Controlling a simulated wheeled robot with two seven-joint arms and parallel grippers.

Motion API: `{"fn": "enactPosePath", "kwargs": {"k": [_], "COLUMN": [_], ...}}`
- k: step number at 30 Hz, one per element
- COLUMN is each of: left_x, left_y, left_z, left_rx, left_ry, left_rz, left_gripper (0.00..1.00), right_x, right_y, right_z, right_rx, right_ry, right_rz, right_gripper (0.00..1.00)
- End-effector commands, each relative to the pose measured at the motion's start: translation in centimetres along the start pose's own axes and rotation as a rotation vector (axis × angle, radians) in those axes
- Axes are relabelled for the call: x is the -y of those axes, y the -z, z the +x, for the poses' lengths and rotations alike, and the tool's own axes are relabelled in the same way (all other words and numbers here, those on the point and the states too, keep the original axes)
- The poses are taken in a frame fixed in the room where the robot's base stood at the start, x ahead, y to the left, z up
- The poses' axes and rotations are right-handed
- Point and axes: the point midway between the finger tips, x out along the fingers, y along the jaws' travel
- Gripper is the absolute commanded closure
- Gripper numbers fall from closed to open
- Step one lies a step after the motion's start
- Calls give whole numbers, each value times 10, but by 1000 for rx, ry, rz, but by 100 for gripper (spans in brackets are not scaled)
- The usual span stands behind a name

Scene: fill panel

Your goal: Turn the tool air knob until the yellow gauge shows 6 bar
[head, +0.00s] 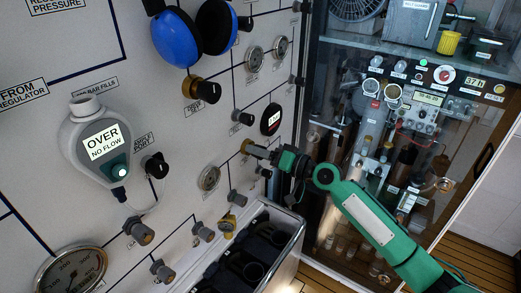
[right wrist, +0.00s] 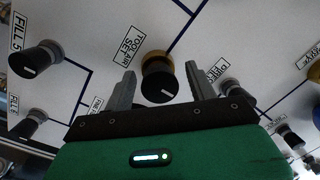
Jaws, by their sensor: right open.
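The tool air knob (right wrist: 158,80), black with a gold collar, sits under a "TOOL AIR SET" label in the right wrist view. My right gripper (right wrist: 160,68) is open, with one finger on each side of the knob; I cannot tell whether they touch it. In the head view my right gripper (head: 272,155) reaches the panel from the right, and a gold collar (head: 247,147) shows at its tip. A small yellowish round fitting (head: 228,224) low on the panel may be the yellow gauge; its reading is too small to tell. My left gripper is not in view.
Other knobs flank the tool air knob, including a "FILL 5" knob (right wrist: 36,58) and a black knob (right wrist: 238,92). Blue ear defenders (head: 178,38) hang above. An open bin (head: 290,245) stands below the panel. A glass-fronted cabinet (head: 345,60) is on the right.

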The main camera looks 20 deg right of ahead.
Motion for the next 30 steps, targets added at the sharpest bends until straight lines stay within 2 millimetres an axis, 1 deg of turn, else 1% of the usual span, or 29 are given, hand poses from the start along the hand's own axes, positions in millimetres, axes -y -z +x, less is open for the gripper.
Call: {"fn": "enactPosePath", "kwargs": {"k": [6, 7, 9, 11, 12, 13, 14, 17, 20, 27, 30], "left_x": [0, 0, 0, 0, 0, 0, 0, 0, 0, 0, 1], "left_y": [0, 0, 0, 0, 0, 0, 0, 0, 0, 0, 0], "left_z": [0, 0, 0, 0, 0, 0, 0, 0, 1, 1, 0], "left_rx": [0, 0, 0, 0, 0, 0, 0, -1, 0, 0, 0], "left_ry": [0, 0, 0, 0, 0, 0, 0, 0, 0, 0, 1], "left_rz": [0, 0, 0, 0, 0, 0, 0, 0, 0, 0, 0], "left_gripper": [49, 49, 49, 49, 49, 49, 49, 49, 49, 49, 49], "right_x": [0, 0, 0, 0, 0, 0, 0, -1, -1, 0, 0], "right_y": [0, 0, 0, 0, 0, 0, 0, 0, -1, 0, 0], "right_z": [0, 0, 0, 0, 0, 0, 0, 0, 0, 0, 0], "right_rx": [0, 0, 0, 0, 0, 0, 0, 0, -4, -20, -25], "right_ry": [0, 0, 0, -1, -1, -1, -1, 0, 3, 18, 23], "right_rz": [0, 0, 0, 0, 0, 0, 0, 6, 53, 278, 345], "right_gripper": [43, 45, 59, 71, 79, 84, 88, 88, 88, 88, 88]}}
